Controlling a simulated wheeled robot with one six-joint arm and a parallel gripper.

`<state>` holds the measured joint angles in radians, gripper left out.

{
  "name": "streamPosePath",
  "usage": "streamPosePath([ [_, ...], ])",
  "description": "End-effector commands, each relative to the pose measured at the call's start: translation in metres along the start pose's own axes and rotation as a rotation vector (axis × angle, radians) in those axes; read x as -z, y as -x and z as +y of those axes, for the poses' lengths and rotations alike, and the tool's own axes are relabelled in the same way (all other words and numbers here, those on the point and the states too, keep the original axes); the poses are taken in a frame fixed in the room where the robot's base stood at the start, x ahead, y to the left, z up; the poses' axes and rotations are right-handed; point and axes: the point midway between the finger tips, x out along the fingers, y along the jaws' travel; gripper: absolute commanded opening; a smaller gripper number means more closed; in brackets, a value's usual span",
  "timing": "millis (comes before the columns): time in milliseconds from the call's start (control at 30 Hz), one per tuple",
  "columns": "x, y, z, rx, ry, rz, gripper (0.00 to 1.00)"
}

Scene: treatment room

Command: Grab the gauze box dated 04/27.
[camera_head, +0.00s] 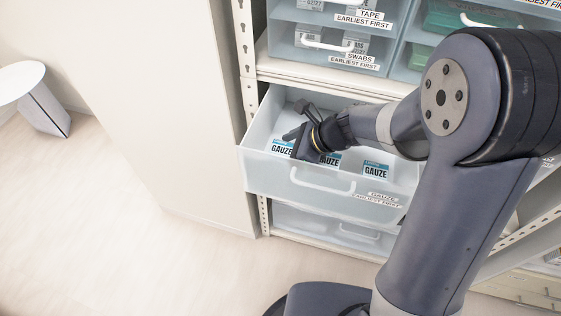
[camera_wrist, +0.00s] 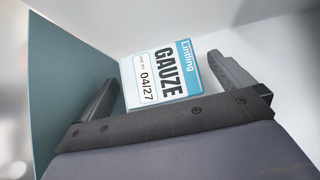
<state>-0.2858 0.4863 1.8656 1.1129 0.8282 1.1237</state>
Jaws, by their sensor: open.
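The gauze box dated 04/27 (camera_wrist: 160,74) is white and blue and lies between my open fingers in the wrist view. Its label reads "GAUZE" and "04/27". My gripper (camera_wrist: 170,85) is open, one finger on each side of the box; I cannot tell whether either touches it. In the head view my gripper (camera_head: 298,132) reaches down into the open gauze drawer (camera_head: 262,170). Three gauze boxes show there: a left one (camera_head: 281,147), a middle one (camera_head: 331,160) partly hidden by my gripper, and a right one (camera_head: 376,170). Their dates are too small to read in that view.
The drawer's walls stand close around my gripper. Closed drawers labelled tape (camera_head: 362,17) and swabs (camera_head: 345,60) are above, and another closed drawer (camera_head: 335,230) is below. A white cabinet side (camera_head: 180,110) stands at left. The floor (camera_head: 130,240) at front left is clear.

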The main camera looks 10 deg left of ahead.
Motion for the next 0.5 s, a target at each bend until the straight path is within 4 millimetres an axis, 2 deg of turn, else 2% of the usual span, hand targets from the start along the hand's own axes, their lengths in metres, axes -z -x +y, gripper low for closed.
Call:
streamPosePath([
  [100,0.0001,-0.0135,-0.0001,-0.001,0.001,0.0,1.0],
  [367,-0.0006,-0.0157,-0.0004,0.001,0.0,-0.001,1.0],
  [500,-0.0005,-0.0156,-0.0003,0.001,0.0,-0.001,0.89],
])
